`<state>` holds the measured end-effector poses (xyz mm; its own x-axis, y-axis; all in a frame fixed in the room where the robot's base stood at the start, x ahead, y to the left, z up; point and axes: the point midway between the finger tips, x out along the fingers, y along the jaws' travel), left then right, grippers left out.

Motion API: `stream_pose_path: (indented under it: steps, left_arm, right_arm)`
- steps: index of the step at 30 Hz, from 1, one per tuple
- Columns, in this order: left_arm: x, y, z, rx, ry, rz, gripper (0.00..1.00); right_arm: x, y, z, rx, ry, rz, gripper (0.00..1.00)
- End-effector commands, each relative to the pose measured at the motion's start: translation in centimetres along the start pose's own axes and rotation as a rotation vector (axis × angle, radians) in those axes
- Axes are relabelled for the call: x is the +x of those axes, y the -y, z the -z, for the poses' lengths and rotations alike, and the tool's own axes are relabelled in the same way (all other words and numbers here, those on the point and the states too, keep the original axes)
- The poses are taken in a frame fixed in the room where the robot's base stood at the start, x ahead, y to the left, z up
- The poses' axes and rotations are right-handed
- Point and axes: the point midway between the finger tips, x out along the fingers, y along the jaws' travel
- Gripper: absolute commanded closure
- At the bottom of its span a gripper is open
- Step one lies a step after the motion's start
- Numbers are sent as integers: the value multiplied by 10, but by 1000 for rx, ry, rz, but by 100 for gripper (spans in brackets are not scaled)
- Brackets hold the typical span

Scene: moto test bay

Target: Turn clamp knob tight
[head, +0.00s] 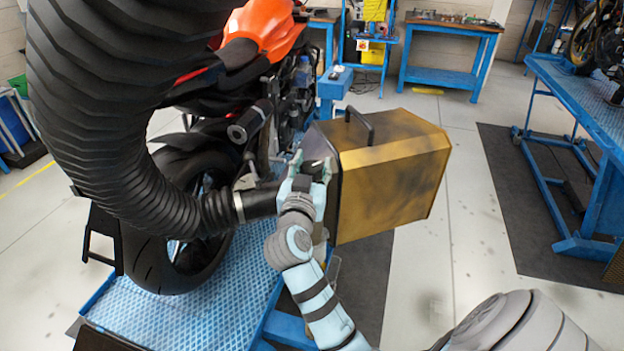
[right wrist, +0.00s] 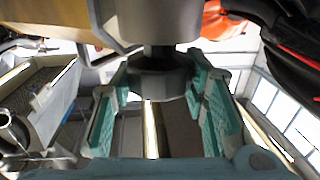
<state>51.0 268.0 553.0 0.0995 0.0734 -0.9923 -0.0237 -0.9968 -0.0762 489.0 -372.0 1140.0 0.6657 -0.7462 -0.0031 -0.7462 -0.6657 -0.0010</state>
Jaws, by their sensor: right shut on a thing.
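My right gripper (head: 310,178) has teal fingers and is beside the dark side of a yellow-brown box (head: 395,175), near the end of a black ribbed hose (head: 110,130). In the right wrist view my right gripper (right wrist: 160,110) has its fingers on either side of a dark grey knob (right wrist: 160,84) and is shut on it. The knob sits on a short dark stem under a yellowish body. In the head view the knob is mostly hidden by the fingers. A metal band (head: 239,207) rings the hose near its end. My left gripper is not in view.
An orange motorcycle (head: 265,28) stands on a blue lift platform (head: 185,308) at left, with the hose passing in front of it. Another blue lift (head: 585,105) is at right. Blue workbenches (head: 447,78) stand behind.

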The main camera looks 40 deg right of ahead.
Motion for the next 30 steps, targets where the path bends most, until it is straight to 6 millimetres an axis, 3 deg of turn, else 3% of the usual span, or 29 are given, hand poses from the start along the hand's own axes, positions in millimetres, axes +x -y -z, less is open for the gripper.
stream_pose_path:
  steps: [1,15,21,30]
  left_arm:
    - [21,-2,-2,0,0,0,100]
    - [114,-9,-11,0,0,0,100]
    - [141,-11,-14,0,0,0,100]
    - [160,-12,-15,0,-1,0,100]
  right_arm:
    - [0,2,-9,6,-5,-40,87]
    - [0,1,-8,1,-5,-488,87]
    - [0,0,-6,0,-4,-678,87]
    - [0,0,-2,-1,-4,-915,87]
